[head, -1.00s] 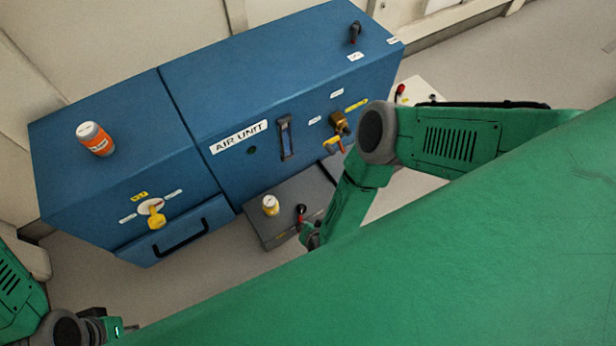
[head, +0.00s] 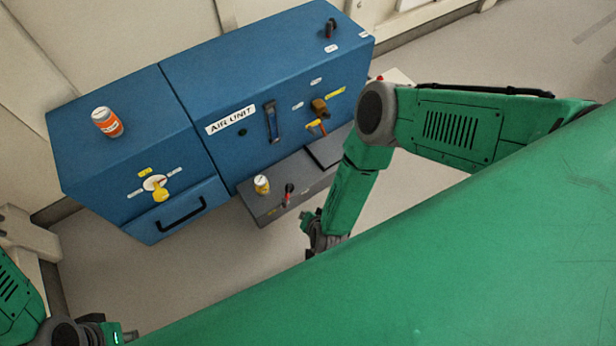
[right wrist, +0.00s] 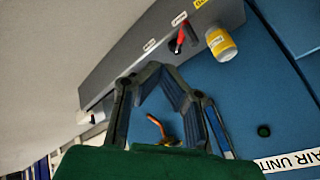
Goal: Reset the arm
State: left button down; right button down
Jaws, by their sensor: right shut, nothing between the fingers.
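My right arm comes in from the right in the head view and bends down to my right gripper (head: 314,240). The gripper is partly hidden, in front of the low grey box (head: 267,214) and apart from it. In the right wrist view its fingers (right wrist: 155,70) meet at the tips with nothing between them.
A blue cabinet (head: 215,85) labelled AIR UNIT carries an orange-and-white bottle (head: 107,122), a yellow knob (head: 160,190) and an orange-handled valve (head: 318,120). The grey box carries a yellow jar (head: 262,185) and a red-tipped lever (head: 288,192). Clear floor lies in front.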

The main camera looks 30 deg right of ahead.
pick_arm(q)
jog(key=shift+d+r, duration=0.15)
jog(key=shift+d, duration=0.2)
pick_arm(e)
jog(key=shift+d, duration=0.15)
pick_arm(q)
jog(key=shift+a, duration=0.1)
jog(key=shift+a, duration=0.25)
pick_arm(e)
jog(key=shift+a+r, duration=0.2)
jog(key=shift+a, duration=0.1)
